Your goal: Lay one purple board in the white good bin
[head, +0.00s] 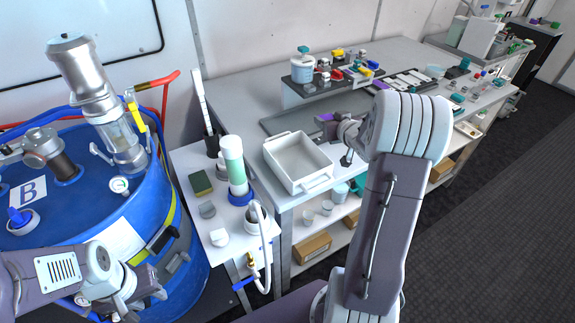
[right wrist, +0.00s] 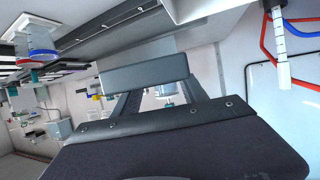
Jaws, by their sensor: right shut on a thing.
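The white bin (head: 316,184) is an open, empty-looking tray at the left front corner of the grey bench. My right gripper (head: 332,124) is over the bench, just behind and right of the bin. It is shut on a small purple board (head: 326,118), mostly hidden by the wrist. In the right wrist view a grey slab (right wrist: 145,72) spans the fingers; I cannot tell whether it is the board. My left gripper (head: 142,292) is at lower left, in front of the blue drum; its jaws are too unclear to judge.
A blue drum (head: 180,235) with a metal pump fills the left. A small side table (head: 185,158) holds a green-white bottle (head: 234,160) and a sponge (head: 201,183). A raised shelf (head: 305,97) with coloured parts stands behind my right gripper. Cups and boxes sit below the bench.

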